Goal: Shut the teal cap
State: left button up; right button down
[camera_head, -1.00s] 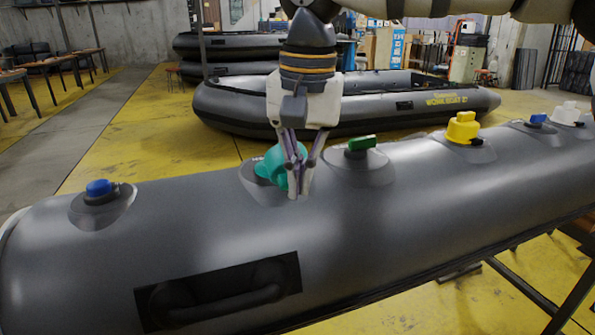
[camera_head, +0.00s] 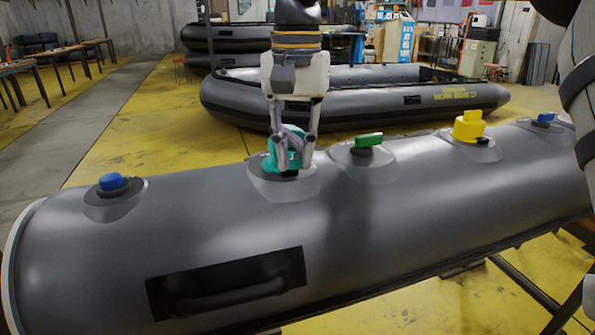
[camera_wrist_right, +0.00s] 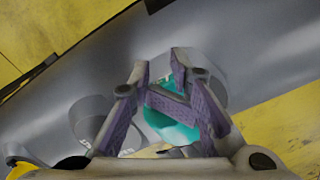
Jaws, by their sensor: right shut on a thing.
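The teal cap (camera_head: 271,162) is at its valve on the grey tube (camera_head: 420,200), between a blue cap and a green cap. It looks roughly upright over the valve; whether it is fully seated is hidden by the fingers. My right gripper (camera_head: 291,158) comes down from above and is shut on the teal cap. In the right wrist view, the purple-padded fingers (camera_wrist_right: 162,72) stand around the teal cap (camera_wrist_right: 168,128), partly covering it. My left gripper is not in view.
A blue cap (camera_head: 111,182) sits to the left on the tube. A green cap (camera_head: 369,140), a yellow cap (camera_head: 468,126) and another blue cap (camera_head: 543,118) sit to the right. A black handle (camera_head: 228,285) is on the tube's near side. More boats (camera_head: 350,95) lie behind.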

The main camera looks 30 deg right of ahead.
aim_at(289, 126)
jog(key=shift+w+d, duration=0.35)
jog(key=shift+w, duration=0.3)
jog(key=shift+w+d+r, duration=0.1)
jog(key=shift+w+d, duration=0.2)
jog(key=shift+w, duration=0.35)
jog(key=shift+w+d+r, duration=0.1)
jog(key=shift+w+d, duration=0.15)
jog(key=shift+w, duration=0.35)
jog(key=shift+w+d+r, duration=0.1)
jog(key=shift+w+d, duration=0.05)
jog(key=shift+w+r, duration=0.1)
jog(key=shift+r, duration=0.05)
jog(key=shift+w+b, duration=0.35)
jog(key=shift+w, duration=0.3)
jog(key=shift+w+d+r, duration=0.1)
jog(key=shift+w+r, duration=0.05)
jog(key=shift+w, duration=0.25)
jog(key=shift+w+d+f, duration=0.15)
jog(key=shift+w+f, duration=0.05)
jog(key=shift+w, duration=0.7)
jog(key=shift+w+d+f+b, duration=0.1)
jog(key=shift+w+f+b, duration=0.1)
jog(key=shift+w+b, duration=0.2)
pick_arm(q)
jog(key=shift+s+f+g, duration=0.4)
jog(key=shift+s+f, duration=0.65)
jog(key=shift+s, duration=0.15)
pick_arm(e)
jog(key=shift+w, duration=0.1)
